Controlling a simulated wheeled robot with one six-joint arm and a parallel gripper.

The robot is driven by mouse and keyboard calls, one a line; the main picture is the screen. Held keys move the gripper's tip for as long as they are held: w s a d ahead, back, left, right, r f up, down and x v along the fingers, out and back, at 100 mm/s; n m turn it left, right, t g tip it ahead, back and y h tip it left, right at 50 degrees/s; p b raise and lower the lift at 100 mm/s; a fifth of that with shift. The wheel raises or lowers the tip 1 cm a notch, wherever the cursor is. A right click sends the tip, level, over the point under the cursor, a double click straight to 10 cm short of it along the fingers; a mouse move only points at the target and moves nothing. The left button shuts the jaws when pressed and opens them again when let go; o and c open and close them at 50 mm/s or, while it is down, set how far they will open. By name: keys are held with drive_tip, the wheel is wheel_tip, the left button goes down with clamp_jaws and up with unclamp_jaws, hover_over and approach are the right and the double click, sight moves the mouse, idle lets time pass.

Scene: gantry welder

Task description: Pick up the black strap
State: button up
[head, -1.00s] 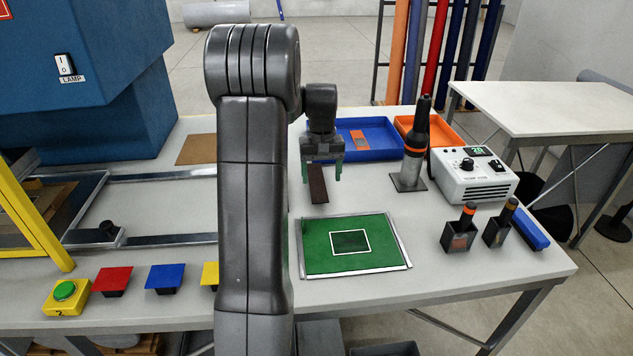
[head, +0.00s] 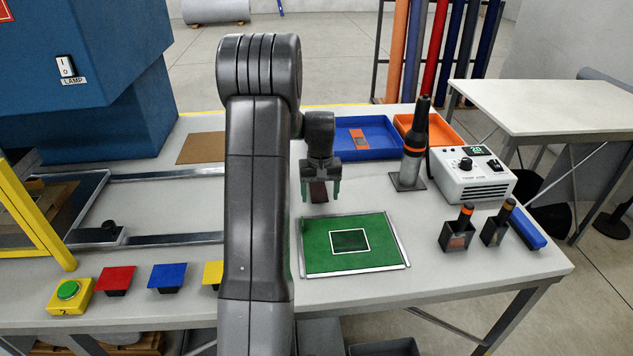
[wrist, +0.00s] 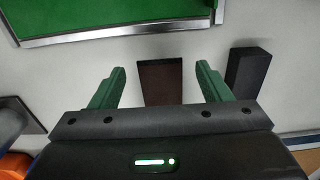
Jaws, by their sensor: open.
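A flat dark strip (head: 318,192), looking dark brown rather than pure black, lies on the white table behind the green mat. It fits a strap best. In the wrist view the strip (wrist: 161,82) lies in the gap between my two green fingers, with clear space on both sides. My gripper (head: 321,198) is open, points down over the strip and holds nothing. It also shows in the wrist view (wrist: 160,82). The gripper body hides part of the strip. I cannot tell the exact height of the fingertips above the table.
A black block (wrist: 250,72) lies just right of my fingers in the wrist view; my arm hides it in the head view. The framed green mat (head: 320,258) is in front. A blue tray (head: 378,153), an orange tray (head: 446,140) and a heat tool (head: 415,145) stand behind and right.

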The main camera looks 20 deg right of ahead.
drive_tip(key=shift+f, duration=0.25)
idle(0.3)
drive_tip(key=c, duration=1.1)
drive_tip(key=shift+o, duration=0.2)
